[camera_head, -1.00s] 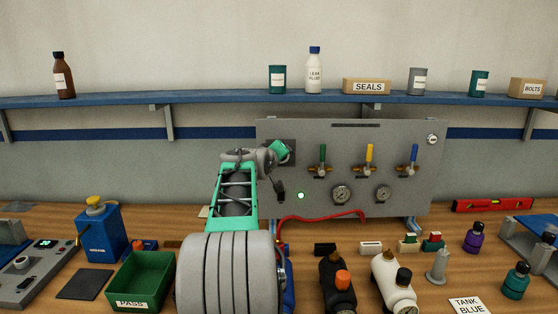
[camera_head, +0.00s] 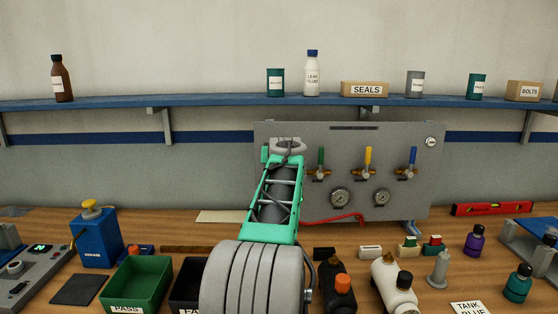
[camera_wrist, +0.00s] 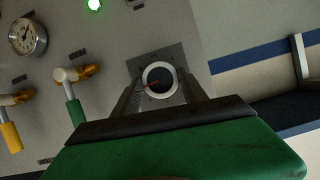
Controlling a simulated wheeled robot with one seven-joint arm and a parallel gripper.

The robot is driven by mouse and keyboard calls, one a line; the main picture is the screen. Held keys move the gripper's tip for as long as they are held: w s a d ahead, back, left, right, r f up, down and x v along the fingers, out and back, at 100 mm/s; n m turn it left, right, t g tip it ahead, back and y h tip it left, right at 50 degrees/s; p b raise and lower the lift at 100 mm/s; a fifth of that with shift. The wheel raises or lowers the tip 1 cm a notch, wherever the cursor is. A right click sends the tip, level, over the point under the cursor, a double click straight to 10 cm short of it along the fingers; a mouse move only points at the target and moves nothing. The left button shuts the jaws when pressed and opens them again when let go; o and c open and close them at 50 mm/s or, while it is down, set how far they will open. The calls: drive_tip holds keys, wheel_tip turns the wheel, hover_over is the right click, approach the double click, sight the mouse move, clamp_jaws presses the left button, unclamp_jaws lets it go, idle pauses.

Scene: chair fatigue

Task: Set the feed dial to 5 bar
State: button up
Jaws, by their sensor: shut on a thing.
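The feed dial (camera_wrist: 160,78) is a round dark knob with a white rim and a red pointer mark, on a dark square plate. In the wrist view the mark points left and slightly down; the scale is too small to read. My gripper (camera_wrist: 162,92) has one finger on each side of the dial and is shut on it. In the head view my arm hides the dial and the gripper. The grey panel (camera_head: 345,173) carries the dial.
Green, yellow (camera_head: 368,157) and blue (camera_head: 412,158) valve levers and two gauges (camera_head: 340,197) are right of my arm. A green lamp (camera_wrist: 94,4) is lit. A green bin (camera_head: 140,283), bottles and a red hose (camera_head: 340,218) occupy the bench below.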

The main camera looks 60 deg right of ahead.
drive_tip(key=shift+m, duration=0.4)
drive_tip(key=shift+t, duration=0.3)
drive_tip(key=o, duration=1.4)
drive_tip(key=b+v, duration=0.1)
drive_tip(key=v, duration=0.6)
drive_tip(key=shift+s+a+r+b, duration=0.2)
drive_tip(key=shift+s+a+b, duration=0.05)
drive_tip(key=shift+b, duration=0.15)
